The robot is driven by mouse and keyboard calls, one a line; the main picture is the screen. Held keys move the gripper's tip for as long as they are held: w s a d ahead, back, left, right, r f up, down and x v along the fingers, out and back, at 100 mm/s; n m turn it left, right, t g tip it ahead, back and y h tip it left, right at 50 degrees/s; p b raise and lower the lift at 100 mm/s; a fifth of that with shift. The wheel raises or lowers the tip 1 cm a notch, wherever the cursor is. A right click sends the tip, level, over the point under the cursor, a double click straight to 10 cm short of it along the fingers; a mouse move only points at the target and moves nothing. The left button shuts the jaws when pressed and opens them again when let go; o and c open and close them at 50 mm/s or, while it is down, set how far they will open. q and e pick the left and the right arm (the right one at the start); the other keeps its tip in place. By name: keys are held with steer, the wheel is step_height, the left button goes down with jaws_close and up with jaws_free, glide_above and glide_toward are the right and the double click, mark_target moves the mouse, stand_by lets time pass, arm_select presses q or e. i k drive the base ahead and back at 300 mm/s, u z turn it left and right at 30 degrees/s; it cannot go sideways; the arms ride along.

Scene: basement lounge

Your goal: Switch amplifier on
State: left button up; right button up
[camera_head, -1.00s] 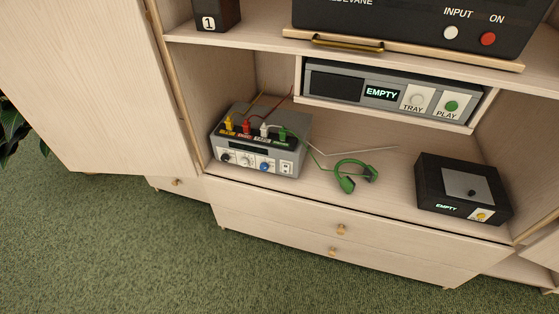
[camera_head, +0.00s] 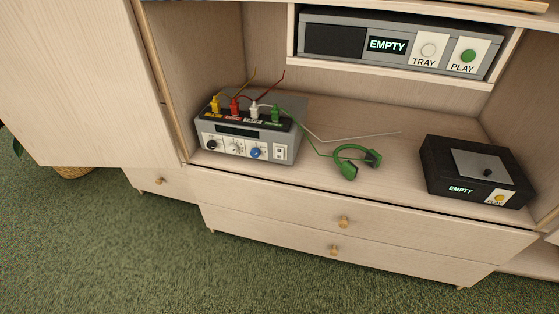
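The amplifier is a grey box (camera_head: 247,132) on the left of the open cabinet shelf. Yellow, red, white and green plugs stand in its top. Its front has a dark display (camera_head: 237,131), a black knob (camera_head: 211,144), a white knob (camera_head: 235,147), a blue knob (camera_head: 256,153) and a small white switch plate (camera_head: 280,153) at the right end. The display shows no lit text. The switch's position is too small to tell. Neither of my grippers is in view.
Green headphones (camera_head: 350,161) lie right of the amplifier, joined by a cable. A black box (camera_head: 472,172) reading EMPTY stands at the shelf's right. A player (camera_head: 396,42) with TRAY and PLAY buttons sits above. Drawers with knobs (camera_head: 343,222) are below. Green carpet (camera_head: 90,250) in front is clear.

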mark_target(278, 151)
steer(key=u, duration=0.65)
steer(key=k, duration=0.35)
steer(key=u, duration=0.7)
